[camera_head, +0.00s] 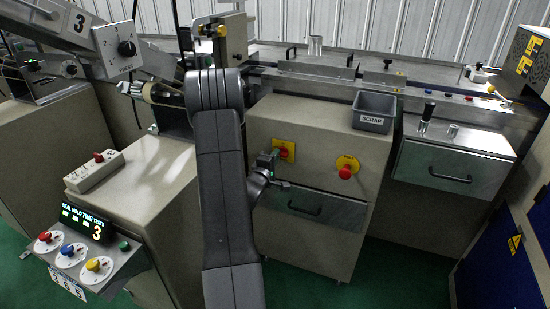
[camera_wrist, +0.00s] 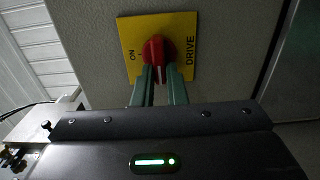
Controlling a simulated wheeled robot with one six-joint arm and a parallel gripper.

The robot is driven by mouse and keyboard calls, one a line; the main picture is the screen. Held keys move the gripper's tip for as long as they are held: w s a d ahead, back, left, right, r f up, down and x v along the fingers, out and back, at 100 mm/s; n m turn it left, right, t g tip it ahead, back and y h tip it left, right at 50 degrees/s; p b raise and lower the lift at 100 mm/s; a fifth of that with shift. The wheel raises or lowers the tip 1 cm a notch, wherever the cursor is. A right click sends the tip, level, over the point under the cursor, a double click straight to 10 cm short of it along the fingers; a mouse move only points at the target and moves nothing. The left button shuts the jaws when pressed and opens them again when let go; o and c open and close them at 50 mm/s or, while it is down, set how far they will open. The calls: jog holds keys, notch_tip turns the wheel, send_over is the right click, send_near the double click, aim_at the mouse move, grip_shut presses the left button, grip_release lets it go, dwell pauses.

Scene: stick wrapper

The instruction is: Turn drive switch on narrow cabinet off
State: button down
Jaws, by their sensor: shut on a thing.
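The drive switch (camera_wrist: 153,50) is a red rotary knob on a yellow plate (camera_wrist: 185,28) marked ON at left and DRIVE at right in the wrist view. Its white mark points down in that picture, toward my gripper. In the head view the switch plate (camera_head: 286,145) is at the upper left of the beige cabinet (camera_head: 325,130) front. My gripper (camera_wrist: 160,80) is shut on the red knob, with its green fingers at the knob's lower part. In the head view my gripper (camera_head: 270,160) is at the plate, and my arm hides the area left of it.
A red push button (camera_head: 345,172) on a round yellow plate is right of the switch. A drawer with a black handle (camera_head: 305,209) is below. A grey SCRAP bin (camera_head: 374,112) stands on the cabinet's top right. A control box with several knobs (camera_head: 95,262) is at left.

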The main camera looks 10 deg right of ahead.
jog(key=c, duration=1.5)
grip_release()
jog(key=shift+o, duration=0.2)
jog(key=v, duration=1.3)
jog(key=shift+s+a, duration=0.25)
jog(key=shift+s, duration=0.05)
jog(key=x, duration=1.4)
jog(key=shift+s, duration=0.1)
